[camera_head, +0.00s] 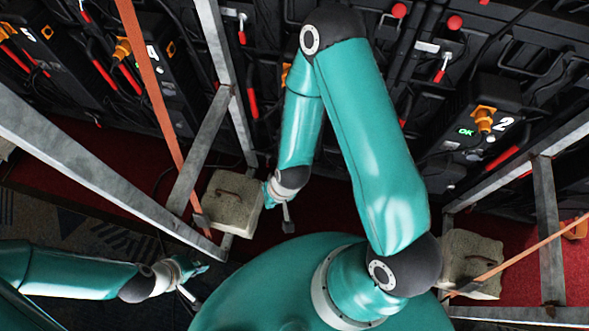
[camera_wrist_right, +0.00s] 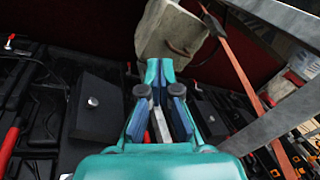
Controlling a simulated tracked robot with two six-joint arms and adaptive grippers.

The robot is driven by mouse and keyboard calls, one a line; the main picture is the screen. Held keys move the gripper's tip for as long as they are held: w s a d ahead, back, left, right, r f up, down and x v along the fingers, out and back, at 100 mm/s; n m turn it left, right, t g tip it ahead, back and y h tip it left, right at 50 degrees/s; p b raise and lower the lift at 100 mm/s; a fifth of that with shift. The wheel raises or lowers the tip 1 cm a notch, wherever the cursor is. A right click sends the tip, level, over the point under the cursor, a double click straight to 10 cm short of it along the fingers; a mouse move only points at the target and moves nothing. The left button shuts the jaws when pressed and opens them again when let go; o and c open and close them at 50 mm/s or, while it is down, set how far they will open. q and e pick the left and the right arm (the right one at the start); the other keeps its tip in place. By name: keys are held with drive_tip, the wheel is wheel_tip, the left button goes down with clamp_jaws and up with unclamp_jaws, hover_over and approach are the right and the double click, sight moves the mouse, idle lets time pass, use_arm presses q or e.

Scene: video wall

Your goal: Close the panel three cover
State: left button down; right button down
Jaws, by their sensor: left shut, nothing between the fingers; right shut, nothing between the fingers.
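Panel three bears no readable number in either view; its likely place, between panel 4 (camera_head: 165,85) and panel 2 (camera_head: 468,125), is largely hidden behind my right arm. A bit of orange (camera_head: 286,74) shows there beside the arm. In the right wrist view, a black box with a silver knob (camera_wrist_right: 92,102) lies left of the gripper; I cannot tell whether it is the cover. My right gripper (camera_head: 270,192) is shut and empty, beside a concrete block; it also shows in the wrist view (camera_wrist_right: 160,95). My left gripper (camera_head: 190,270) is shut and empty at the lower left.
Concrete blocks (camera_head: 232,203) and (camera_head: 472,262) weigh down the grey metal frame (camera_head: 215,125). Orange straps (camera_head: 160,100) cross the frame. Panel 5 (camera_head: 35,45) stands at the far left. Red carpet (camera_head: 345,215) is open beneath the wall.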

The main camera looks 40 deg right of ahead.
drive_tip(key=w+d+f+m+t+h+b, duration=0.2)
drive_tip(key=w+f+m+t+h+b, duration=0.1)
drive_tip(key=w+f+m+h+b, duration=0.25)
drive_tip(key=w+d+f+m+h+b, duration=0.2)
drive_tip(key=d+f+b, duration=0.1)
drive_tip(key=d+b, duration=0.3)
drive_tip(key=w+d+f+m+g+h+b, duration=0.1)
drive_tip(key=d+f+m+h+b, duration=0.1)
drive_tip(key=d+b, duration=0.4)
drive_tip(key=shift+w+d+f+h+b, duration=0.3)
drive_tip(key=shift+w+f+h, duration=0.1)
drive_tip(key=shift+f+h, duration=0.5)
